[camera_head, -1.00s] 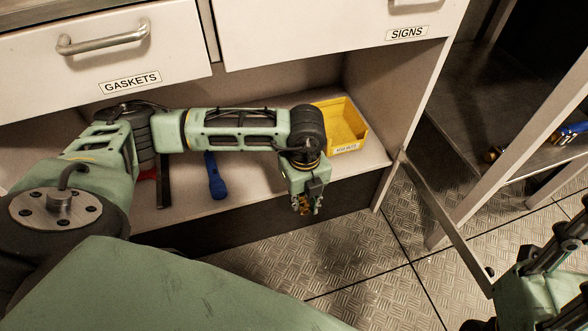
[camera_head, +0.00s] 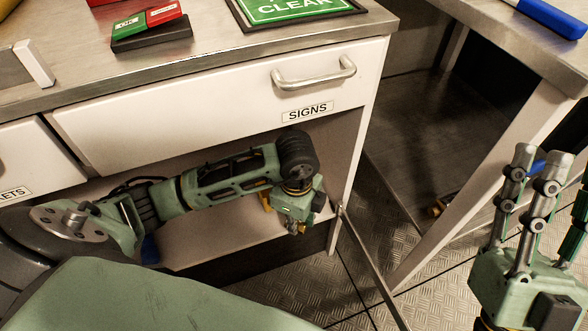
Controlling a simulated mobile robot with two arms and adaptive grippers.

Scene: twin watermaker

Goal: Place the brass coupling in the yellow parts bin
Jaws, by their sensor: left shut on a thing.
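My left gripper (camera_head: 298,226) is in front of the open lower shelf, below the SIGNS drawer, with its fingers pointing down. It is shut on a small brass piece, seemingly the brass coupling, which the fingers mostly hide. The yellow parts bin (camera_head: 264,201) stands on the shelf behind my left arm. Only a small yellow part of it shows, just left of the gripper. My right gripper (camera_head: 545,160) is at the right edge, with its fingers pointing up, apart and empty.
The shelf (camera_head: 215,243) holds a blue object (camera_head: 150,250), partly behind my arm. The SIGNS drawer (camera_head: 220,110) is shut above. A small brass-coloured item (camera_head: 438,207) lies low under the right-hand table.

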